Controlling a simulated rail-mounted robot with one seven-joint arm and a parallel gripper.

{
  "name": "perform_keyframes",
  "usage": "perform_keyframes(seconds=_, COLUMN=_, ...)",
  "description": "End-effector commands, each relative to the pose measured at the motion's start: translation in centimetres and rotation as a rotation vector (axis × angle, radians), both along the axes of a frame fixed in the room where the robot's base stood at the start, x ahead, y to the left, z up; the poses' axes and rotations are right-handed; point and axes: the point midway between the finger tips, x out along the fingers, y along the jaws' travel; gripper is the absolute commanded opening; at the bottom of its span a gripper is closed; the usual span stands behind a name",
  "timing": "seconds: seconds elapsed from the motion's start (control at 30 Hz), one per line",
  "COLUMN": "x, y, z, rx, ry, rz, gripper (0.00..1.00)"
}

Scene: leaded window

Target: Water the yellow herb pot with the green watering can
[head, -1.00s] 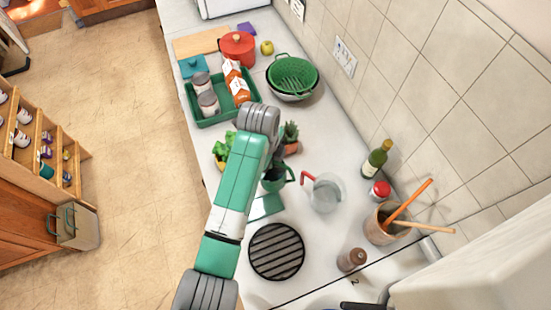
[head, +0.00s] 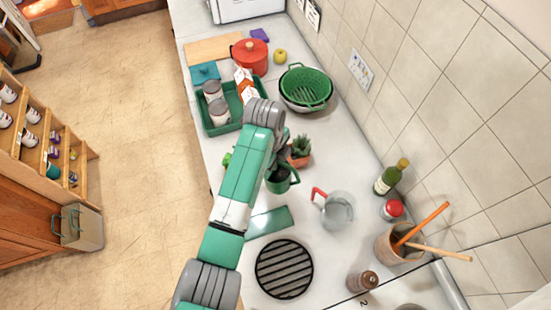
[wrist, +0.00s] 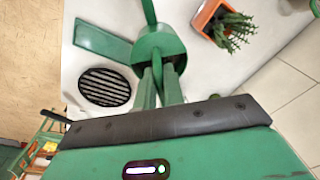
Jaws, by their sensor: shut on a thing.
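The green watering can (head: 279,184) is in my gripper (wrist: 160,72), above the counter. In the wrist view the can (wrist: 160,42) sits between the fingers, with its spout pointing to the top of the picture. In the head view my arm hides most of the gripper. Of the leafy herb plant (head: 227,159), only a few green leaves show left of my arm; its pot is hidden, so I cannot see its colour now. The can is to the right of these leaves, across my arm.
A terracotta succulent pot (head: 299,153) stands close beyond the can. A glass jug (head: 335,209) with a red handle is to its right. A green flat sheet (head: 268,222) and a black round trivet (head: 284,268) lie nearer. A green tray (head: 214,132) holds cans and a carton.

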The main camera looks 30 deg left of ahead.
Motion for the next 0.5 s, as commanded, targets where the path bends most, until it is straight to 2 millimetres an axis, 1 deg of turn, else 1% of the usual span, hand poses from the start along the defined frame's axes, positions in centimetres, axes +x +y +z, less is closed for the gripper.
perform_keyframes(seconds=0.03, x=0.0, y=0.1, z=-0.9, rx=-0.020, ry=0.001, rz=0.002, gripper=0.00)
perform_keyframes(seconds=0.1, x=0.0, y=0.3, z=-1.8, rx=-0.051, ry=0.002, rz=0.001, gripper=0.00)
perform_keyframes(seconds=0.23, x=0.0, y=0.5, z=-3.0, rx=-0.099, ry=0.002, rz=0.001, gripper=0.00)
perform_keyframes(seconds=0.4, x=0.0, y=0.7, z=-4.0, rx=-0.126, ry=0.002, rz=0.001, gripper=0.00)
perform_keyframes(seconds=0.5, x=0.0, y=0.8, z=-4.2, rx=-0.136, ry=0.002, rz=0.000, gripper=0.00)
